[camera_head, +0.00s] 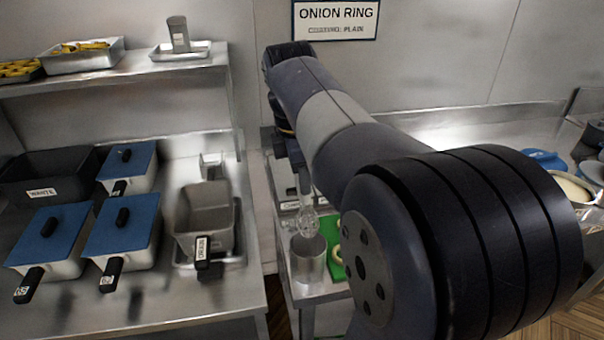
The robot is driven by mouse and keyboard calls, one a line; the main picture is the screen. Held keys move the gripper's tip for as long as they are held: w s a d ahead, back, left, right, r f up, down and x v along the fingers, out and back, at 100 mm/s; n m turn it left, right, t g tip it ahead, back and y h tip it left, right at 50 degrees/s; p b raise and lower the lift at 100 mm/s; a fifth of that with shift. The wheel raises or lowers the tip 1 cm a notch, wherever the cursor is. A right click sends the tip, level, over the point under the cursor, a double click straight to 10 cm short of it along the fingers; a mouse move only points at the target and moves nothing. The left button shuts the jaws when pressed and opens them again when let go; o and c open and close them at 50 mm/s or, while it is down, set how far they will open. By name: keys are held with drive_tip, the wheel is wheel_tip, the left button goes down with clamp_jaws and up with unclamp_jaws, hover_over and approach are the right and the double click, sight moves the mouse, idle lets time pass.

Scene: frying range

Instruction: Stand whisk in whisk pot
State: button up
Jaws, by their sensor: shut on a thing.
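The whisk (307,218) hangs roughly upright in the head view, its wire loops pointing down. My gripper (301,172) is shut on its upper part; the fingers are small and partly hidden by my arm. The whisk pot (308,262), an open metal cylinder, stands on the small steel table just below the loops. The loops overlap the pot's far rim in the picture. I cannot tell whether their lower end is above the pot, inside it or behind it.
A green board (335,262) with a pale ring lies right of the pot, partly behind my arm. At left, blue-lidded pans (122,232), an open steel pan (205,215) and a black waste bin (45,180) crowd the counter. A shelf (150,65) holds trays.

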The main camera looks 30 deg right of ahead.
sight(302, 204)
drive_tip(key=shift+f+b, duration=3.1)
drive_tip(key=shift+f, duration=2.45)
drive_tip(key=o, duration=1.1)
drive_tip(key=r, duration=0.3)
drive_tip(key=a+r, duration=0.1)
drive_tip(key=r, duration=0.3)
drive_tip(key=r+p, duration=0.1)
drive_tip(key=r, duration=0.2)
drive_tip(key=shift+s+a+r, duration=0.15)
drive_tip(key=shift+s+r, duration=0.05)
drive_tip(key=shift+r, duration=0.2)
drive_tip(key=f, duration=0.3)
drive_tip(key=d+f, duration=0.1)
drive_tip(key=f, duration=0.3)
drive_tip(key=f+b, duration=0.1)
drive_tip(key=f, duration=0.2)
drive_tip(key=shift+w+d+f, duration=0.15)
drive_tip(key=shift+f, duration=0.25)
wheel_tip(302, 204, up, 2)
drive_tip(key=shift+r+p, duration=0.2)
drive_tip(key=shift+p, duration=0.55)
drive_tip(key=shift+r, duration=0.45)
